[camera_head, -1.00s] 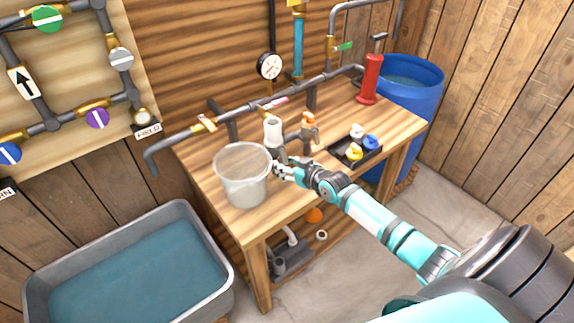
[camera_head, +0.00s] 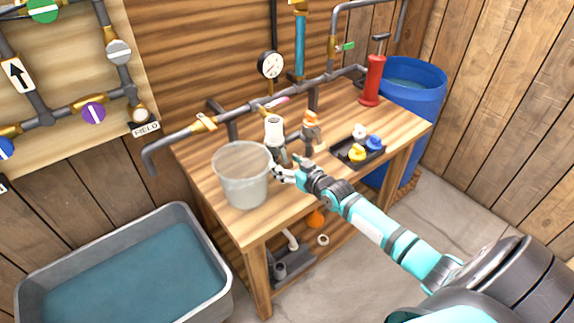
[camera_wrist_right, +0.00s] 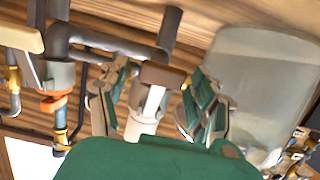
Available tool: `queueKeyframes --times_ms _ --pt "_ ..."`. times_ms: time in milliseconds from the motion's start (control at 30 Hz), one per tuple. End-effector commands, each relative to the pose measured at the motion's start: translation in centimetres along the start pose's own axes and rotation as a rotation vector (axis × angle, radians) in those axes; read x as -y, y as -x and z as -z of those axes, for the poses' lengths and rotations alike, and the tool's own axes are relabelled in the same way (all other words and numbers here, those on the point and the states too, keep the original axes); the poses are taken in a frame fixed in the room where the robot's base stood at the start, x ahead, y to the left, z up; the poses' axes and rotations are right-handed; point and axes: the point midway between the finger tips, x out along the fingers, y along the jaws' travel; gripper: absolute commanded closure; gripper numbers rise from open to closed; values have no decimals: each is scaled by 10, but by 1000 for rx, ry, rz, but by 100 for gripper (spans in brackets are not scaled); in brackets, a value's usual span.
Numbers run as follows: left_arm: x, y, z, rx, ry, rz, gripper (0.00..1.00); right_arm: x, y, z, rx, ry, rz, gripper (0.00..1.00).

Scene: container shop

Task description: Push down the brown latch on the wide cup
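A white cup-like fitting (camera_head: 274,127) stands on the workbench near the pipes; I take it for the wide cup. In the wrist view a white part (camera_wrist_right: 141,128) shows between the fingers, with a brown block (camera_wrist_right: 163,75), likely the latch, above a pale lever. My right gripper (camera_head: 281,173) is in front of the fitting, beside the bucket. In the wrist view its fingers (camera_wrist_right: 158,103) are spread on either side of the brown block. Whether they touch anything is unclear. The green gripper body hides the lower part of that view. My left gripper is not in view.
A translucent bucket (camera_head: 241,178) stands close beside the right gripper. An orange-topped fitting (camera_head: 311,128) and a black tray (camera_head: 347,155) with coloured pieces are to the right. A grey pipe (camera_head: 183,133) runs behind. A water tub (camera_head: 217,258) and blue barrel (camera_head: 420,105) flank the workbench.

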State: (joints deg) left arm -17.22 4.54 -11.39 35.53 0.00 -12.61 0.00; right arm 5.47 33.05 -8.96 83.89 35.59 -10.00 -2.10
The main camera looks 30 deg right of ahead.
Motion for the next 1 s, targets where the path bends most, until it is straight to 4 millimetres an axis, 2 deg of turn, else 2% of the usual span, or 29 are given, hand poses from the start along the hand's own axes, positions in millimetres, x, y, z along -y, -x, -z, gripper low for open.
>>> queueKeyframes --times_ms 233,367,800,1000 --pt "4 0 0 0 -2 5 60 0 1 0 1 0 0 35" --pt "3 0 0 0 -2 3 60 0 9 -2 2 -2 1 35" --pt "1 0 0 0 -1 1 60 1 93 -2 4 1 1 35" --pt "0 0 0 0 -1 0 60 0 115 -1 1 1 0 35"
